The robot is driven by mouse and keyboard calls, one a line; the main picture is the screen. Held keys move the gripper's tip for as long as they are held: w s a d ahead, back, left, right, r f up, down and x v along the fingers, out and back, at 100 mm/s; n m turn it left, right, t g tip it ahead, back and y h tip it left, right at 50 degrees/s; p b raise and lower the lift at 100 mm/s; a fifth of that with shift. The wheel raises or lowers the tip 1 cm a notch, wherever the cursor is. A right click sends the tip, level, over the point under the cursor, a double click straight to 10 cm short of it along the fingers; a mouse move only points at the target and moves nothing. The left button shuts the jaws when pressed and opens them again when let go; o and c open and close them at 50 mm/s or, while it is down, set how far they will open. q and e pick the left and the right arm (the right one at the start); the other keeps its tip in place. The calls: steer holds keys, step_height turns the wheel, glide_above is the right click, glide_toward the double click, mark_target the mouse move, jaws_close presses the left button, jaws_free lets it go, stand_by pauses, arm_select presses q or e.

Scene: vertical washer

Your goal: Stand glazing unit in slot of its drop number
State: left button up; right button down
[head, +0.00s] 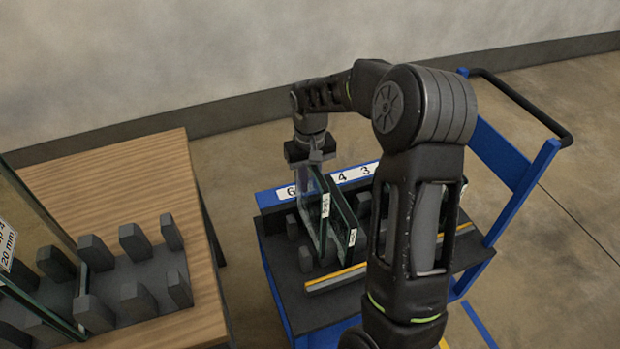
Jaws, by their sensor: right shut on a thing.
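My right gripper (312,158) is shut on the top of a glazing unit (310,212), a clear upright pane with a dark edge and a small white label. The unit stands over the dark slotted bed of the blue cart (292,308), between grey posts. I cannot tell whether its lower edge rests on the bed. A second glazing unit (343,222) stands close to its right. A white number strip (341,178) behind shows 6, 4 and 3; the held unit covers the space between 6 and 4. My right arm hides the cart's right part. My left gripper is not in view.
A wooden table (120,175) at left carries a grey rack (150,262) with several posts. A glazing unit (38,308) there has a label reading "20 mm" and a partly cut-off 4. A floor gap separates table and cart. The cart's handle (525,105) rises at right.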

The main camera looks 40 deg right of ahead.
steer(key=shift+w+f+b, duration=0.1)
steer(key=shift+f+b, duration=4.1)
steer(key=shift+f, duration=1.9)
steer(key=c, duration=1.3)
jaws_free()
steer(key=shift+o, duration=0.3)
steer(key=shift+f, duration=0.15)
steer(key=shift+r, duration=4)
